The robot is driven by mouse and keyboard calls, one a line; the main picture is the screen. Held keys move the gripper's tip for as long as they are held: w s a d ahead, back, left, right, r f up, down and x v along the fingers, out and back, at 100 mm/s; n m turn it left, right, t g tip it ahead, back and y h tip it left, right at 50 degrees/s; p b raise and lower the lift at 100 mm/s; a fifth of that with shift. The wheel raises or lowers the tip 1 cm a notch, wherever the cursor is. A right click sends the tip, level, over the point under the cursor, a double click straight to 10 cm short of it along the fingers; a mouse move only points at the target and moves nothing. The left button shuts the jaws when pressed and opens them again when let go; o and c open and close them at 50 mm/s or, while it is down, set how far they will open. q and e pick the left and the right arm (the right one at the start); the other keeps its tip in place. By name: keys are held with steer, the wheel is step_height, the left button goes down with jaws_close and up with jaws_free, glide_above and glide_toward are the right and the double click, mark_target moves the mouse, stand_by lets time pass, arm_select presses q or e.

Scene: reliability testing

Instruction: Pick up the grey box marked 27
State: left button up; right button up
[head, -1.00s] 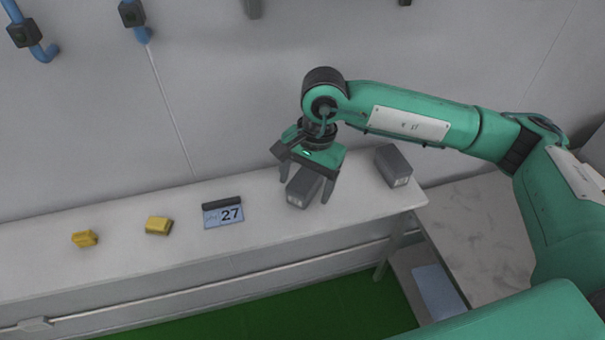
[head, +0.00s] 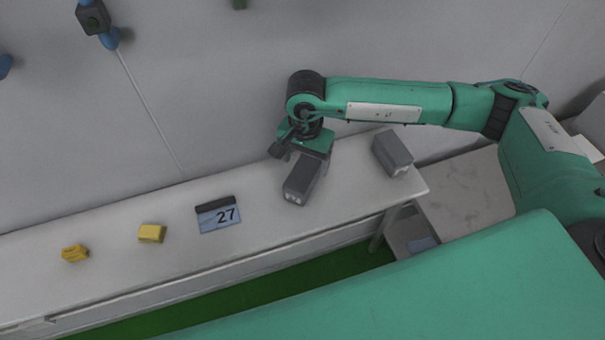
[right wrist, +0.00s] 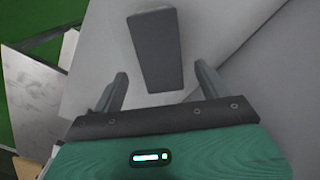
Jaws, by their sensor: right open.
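A dark grey box (head: 301,181) lies on the white shelf, with light spots on its near end. A second grey box (head: 392,153) lies to its right, near the shelf's right end. My left gripper is out of view.
Two yellow blocks lie on the shelf at the left, one nearer the card (head: 152,233) and one farther left (head: 75,253). The white shelf (head: 255,227) is clear between the card and first box. A grey wall (head: 215,80) stands behind.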

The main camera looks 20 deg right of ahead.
mark_target(303, 173)
steer(key=shift+f, duration=0.2)
steer(key=shift+s+a+f+p, duration=0.25)
steer(key=shift+f+p, duration=0.25)
steer(key=shift+p, duration=0.35)
step_height(303, 173, down, 3)
steer(key=shift+s+a+p, duration=0.1)
steer(key=shift+a+p, duration=0.05)
steer(key=shift+p, duration=0.85)
steer(key=shift+f, duration=0.55)
steer(key=c, duration=1.3)
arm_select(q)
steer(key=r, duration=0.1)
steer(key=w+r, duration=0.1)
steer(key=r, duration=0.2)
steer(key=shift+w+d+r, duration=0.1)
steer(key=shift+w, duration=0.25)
arm_select(e)
steer(key=shift+c, duration=0.4)
steer(key=shift+r, duration=0.2)
